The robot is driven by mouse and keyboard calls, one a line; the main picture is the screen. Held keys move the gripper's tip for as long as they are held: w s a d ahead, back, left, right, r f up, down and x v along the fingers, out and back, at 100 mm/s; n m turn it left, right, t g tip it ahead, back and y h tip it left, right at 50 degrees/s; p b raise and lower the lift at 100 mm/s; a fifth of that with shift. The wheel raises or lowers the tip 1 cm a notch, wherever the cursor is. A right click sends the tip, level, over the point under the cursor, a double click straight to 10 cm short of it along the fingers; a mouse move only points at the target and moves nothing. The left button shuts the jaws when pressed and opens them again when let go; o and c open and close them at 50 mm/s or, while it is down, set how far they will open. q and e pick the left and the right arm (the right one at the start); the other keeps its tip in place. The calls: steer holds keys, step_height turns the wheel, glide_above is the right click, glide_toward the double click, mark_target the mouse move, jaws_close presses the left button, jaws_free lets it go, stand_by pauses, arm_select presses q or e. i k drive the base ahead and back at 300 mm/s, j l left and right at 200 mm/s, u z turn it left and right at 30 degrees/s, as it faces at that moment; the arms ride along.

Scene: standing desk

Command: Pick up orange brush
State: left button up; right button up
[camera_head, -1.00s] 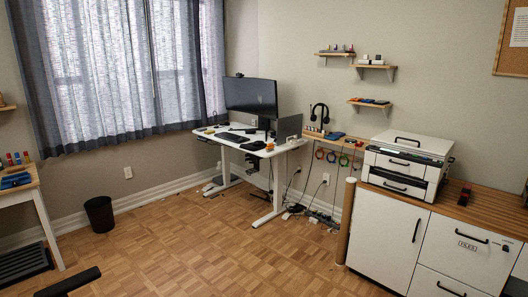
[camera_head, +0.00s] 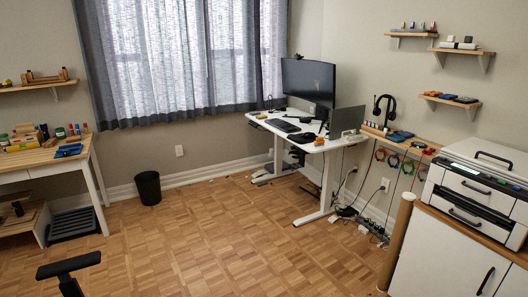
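A small orange thing (camera_head: 319,141) lies on the white standing desk (camera_head: 283,133), near its front right side. It is too small to tell whether it is the orange brush. Neither of my grippers can be made out in the head view.
The desk also holds a monitor (camera_head: 308,80) and a keyboard (camera_head: 284,125). A black bin (camera_head: 148,188) stands by the wall. A wooden table (camera_head: 40,158) is at left, a printer (camera_head: 477,185) on a cabinet at right. A dark padded bar (camera_head: 68,265) shows at lower left. The middle floor is clear.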

mark_target(319, 141)
steer(key=i+l, duration=0.75)
steer(key=i, duration=0.25)
steer(key=i+l+u, duration=0.1)
steer(key=i+l, duration=0.65)
steer(key=i, duration=0.2)
steer(key=i+l, duration=0.15)
steer(key=i, duration=0.3)
steer(key=i+l, duration=0.1)
steer(key=i, duration=0.4)
steer(key=i+l, duration=0.15)
steer(key=i, duration=0.3)
steer(key=i+l, duration=0.1)
steer(key=i, duration=0.35)
steer(key=u, duration=0.05)
